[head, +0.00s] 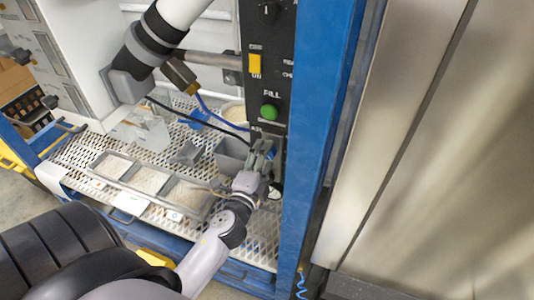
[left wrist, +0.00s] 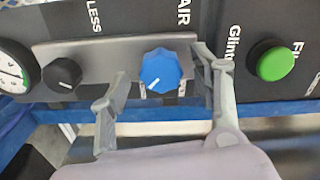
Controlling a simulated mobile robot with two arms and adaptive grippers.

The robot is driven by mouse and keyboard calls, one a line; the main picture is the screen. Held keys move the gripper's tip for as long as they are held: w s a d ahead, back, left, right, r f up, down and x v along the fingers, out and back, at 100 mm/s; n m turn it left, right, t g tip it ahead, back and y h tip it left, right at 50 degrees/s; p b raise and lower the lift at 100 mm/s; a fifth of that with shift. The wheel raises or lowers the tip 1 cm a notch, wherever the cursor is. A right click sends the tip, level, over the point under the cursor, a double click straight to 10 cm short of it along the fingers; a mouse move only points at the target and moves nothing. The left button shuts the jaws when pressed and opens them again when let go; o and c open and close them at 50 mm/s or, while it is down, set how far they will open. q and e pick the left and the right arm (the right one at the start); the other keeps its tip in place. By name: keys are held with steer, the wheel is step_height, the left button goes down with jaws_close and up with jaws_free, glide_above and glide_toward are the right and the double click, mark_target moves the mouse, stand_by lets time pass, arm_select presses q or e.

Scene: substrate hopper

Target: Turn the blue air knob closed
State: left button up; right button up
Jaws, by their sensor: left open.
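The blue air knob (left wrist: 160,70) sits on a grey plate of the black panel, under the label AIR, in the left wrist view. Its white pointer line points down and slightly left. My left gripper (head: 264,153) is at the panel's lower end in the head view, where it hides the knob. In the left wrist view its open fingers stand on either side of the knob, with gaps visible. My right gripper is in neither view.
A green button (left wrist: 275,63) is right of the knob; a small black knob (left wrist: 62,74) and a gauge (left wrist: 14,72) are left. A yellow switch (head: 255,64) is higher on the panel. A blue post (head: 322,110) stands close right. Trays (head: 150,180) lie on the perforated shelf.

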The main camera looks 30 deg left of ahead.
arm_select(q)
steer(key=v, duration=0.5)
steer(key=shift+s+d, duration=0.1)
steer(key=shift+s, duration=0.3)
